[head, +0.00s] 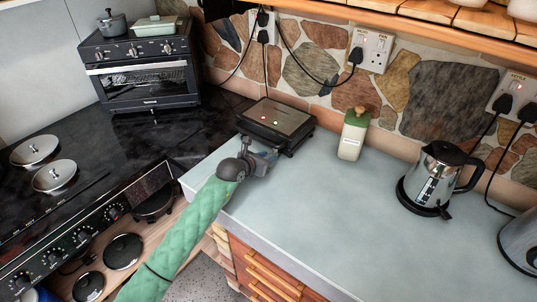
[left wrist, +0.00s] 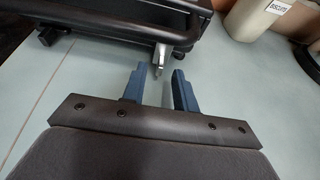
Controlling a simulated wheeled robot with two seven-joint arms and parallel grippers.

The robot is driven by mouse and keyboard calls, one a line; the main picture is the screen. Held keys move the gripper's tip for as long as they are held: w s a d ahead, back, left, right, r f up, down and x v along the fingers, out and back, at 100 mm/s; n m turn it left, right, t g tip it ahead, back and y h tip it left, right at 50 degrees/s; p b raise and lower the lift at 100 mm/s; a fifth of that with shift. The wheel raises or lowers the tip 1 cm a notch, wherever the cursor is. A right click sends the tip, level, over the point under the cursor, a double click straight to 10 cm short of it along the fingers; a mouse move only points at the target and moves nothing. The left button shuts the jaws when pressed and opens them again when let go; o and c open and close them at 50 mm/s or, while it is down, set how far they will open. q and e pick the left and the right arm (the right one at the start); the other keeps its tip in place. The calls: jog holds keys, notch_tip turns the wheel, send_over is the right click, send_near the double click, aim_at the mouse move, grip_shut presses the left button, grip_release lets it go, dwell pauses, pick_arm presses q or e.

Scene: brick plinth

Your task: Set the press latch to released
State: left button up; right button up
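The press (head: 277,122) is a dark, closed appliance with a flat lid and two small lights, standing on the pale counter against the stone wall. In the left wrist view its dark body (left wrist: 120,22) fills the top left, and a small metallic latch (left wrist: 160,53) hangs at its front edge. My left gripper (head: 268,158) is at the front of the press. In the left wrist view its two blue fingers (left wrist: 157,84) are apart with nothing between them, and the latch is just beyond their tips. Whether the latch is fastened is unclear. My right gripper is not in view.
A kettle (head: 430,180) stands further right. A toaster oven (head: 140,72) and stove are left. The middle counter is clear.

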pick_arm(q)
jog(key=shift+w+d+f, duration=0.3)
jog(key=shift+w+d, duration=0.1)
jog(key=shift+w, duration=0.15)
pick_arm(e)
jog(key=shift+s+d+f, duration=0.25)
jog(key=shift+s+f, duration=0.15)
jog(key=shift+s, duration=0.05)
pick_arm(q)
grip_shut()
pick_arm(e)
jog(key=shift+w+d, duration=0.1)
